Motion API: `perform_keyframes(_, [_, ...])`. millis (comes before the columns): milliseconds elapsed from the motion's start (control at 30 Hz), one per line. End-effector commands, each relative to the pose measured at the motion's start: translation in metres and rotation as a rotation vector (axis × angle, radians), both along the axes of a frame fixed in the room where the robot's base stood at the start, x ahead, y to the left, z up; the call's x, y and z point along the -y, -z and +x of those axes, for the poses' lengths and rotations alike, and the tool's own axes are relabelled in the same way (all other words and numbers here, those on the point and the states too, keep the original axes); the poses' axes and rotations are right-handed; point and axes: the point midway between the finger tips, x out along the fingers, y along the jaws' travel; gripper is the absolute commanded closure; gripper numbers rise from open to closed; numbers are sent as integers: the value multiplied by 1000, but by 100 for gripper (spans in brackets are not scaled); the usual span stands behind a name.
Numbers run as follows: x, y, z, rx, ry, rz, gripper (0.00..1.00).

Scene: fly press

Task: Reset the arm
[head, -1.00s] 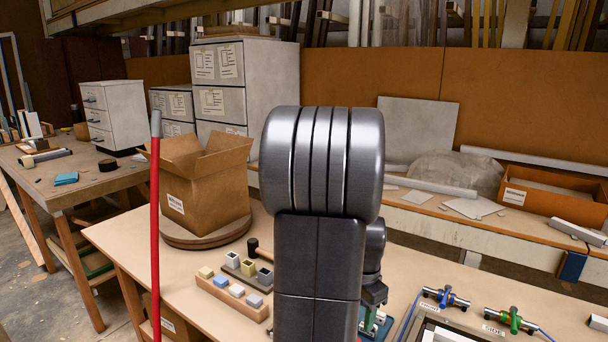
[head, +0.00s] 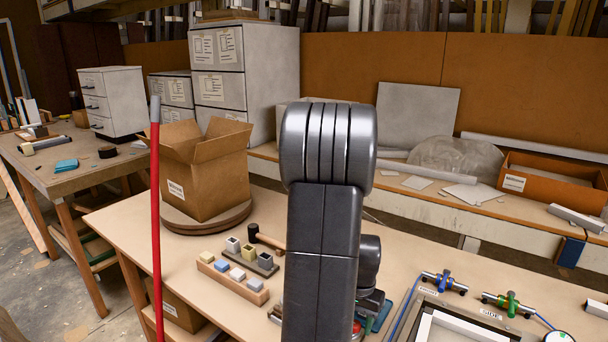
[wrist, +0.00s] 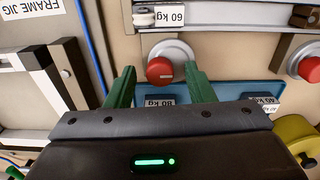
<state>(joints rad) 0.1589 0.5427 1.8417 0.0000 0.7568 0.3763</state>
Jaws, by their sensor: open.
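In the wrist view my gripper (wrist: 160,90) has two green fingers spread apart. A red round knob (wrist: 160,70) on a pale disc shows between the fingers. I see no contact, and cannot tell the height gap. A blue tray (wrist: 232,90) lies under and beyond the fingers, with dark blocks labelled 80 kg (wrist: 160,101) and 40 kg (wrist: 264,101). In the head view my own arm stands upright in the middle and hides most of the gripper. No press arm can be made out for certain.
A second red knob (wrist: 309,68) is at the right of the wrist view. A frame jig (wrist: 40,75) lies at its left. In the head view a red pole (head: 156,220), a cardboard box (head: 205,185), a block rack (head: 232,282) and blue (head: 443,284) and green (head: 508,303) clamps surround the arm.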

Motion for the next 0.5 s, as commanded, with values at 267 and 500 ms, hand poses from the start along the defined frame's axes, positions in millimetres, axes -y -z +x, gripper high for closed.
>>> perform_keyframes(267, [0, 0, 0, 0, -222, 0, 51])
perform_keyframes(500, [0, 0, 0, -1, -415, 0, 51])
